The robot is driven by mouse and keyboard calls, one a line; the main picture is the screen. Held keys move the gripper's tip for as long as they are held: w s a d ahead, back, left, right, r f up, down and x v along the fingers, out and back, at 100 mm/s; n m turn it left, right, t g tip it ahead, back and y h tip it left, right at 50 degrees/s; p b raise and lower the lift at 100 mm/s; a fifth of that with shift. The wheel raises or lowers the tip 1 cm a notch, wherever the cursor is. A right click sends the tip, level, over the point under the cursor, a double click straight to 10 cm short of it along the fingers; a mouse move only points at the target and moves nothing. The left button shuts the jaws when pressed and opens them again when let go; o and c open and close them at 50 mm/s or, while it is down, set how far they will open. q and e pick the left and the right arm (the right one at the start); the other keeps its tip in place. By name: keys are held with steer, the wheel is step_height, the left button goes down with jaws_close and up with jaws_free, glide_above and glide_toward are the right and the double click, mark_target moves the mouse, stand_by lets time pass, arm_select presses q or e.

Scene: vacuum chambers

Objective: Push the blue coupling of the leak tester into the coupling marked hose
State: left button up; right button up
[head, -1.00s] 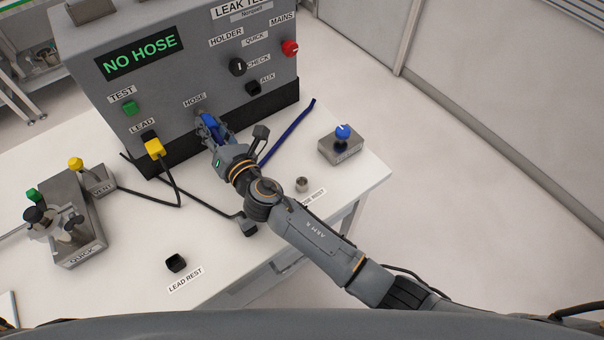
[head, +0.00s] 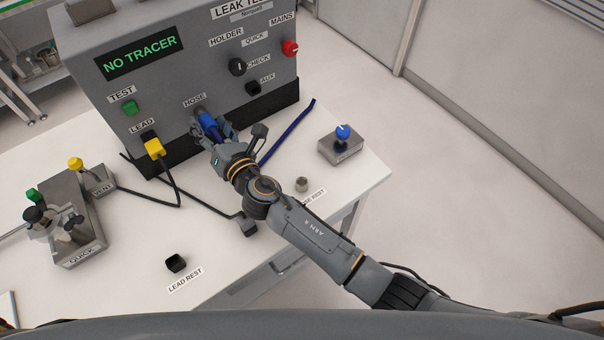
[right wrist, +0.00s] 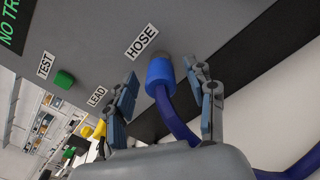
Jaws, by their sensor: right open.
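The blue coupling (head: 207,121) sits against the leak tester's (head: 185,60) front, at the port under the HOSE label (head: 194,100). In the right wrist view the blue coupling (right wrist: 160,76) is seated on the grey collar of the hose port (right wrist: 158,58), and its blue hose (right wrist: 180,125) hangs down from it. My right gripper (head: 215,128) is around the coupling with its fingers apart. In the right wrist view the open fingers (right wrist: 163,90) stand on either side, clear of the coupling. The tester's display (head: 140,53) reads NO TRACER. My left gripper is not in view.
A yellow lead plug (head: 155,149) is in the LEAD port left of the hose. A small box with a blue knob (head: 343,132) stands at the right of the table. A valve block (head: 70,225) stands at the left. The front middle of the table is mostly clear.

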steer(key=shift+p+v, duration=0.55)
steer(key=shift+v, duration=0.75)
steer(key=shift+p+v, duration=0.5)
steer(key=shift+v, duration=1.7)
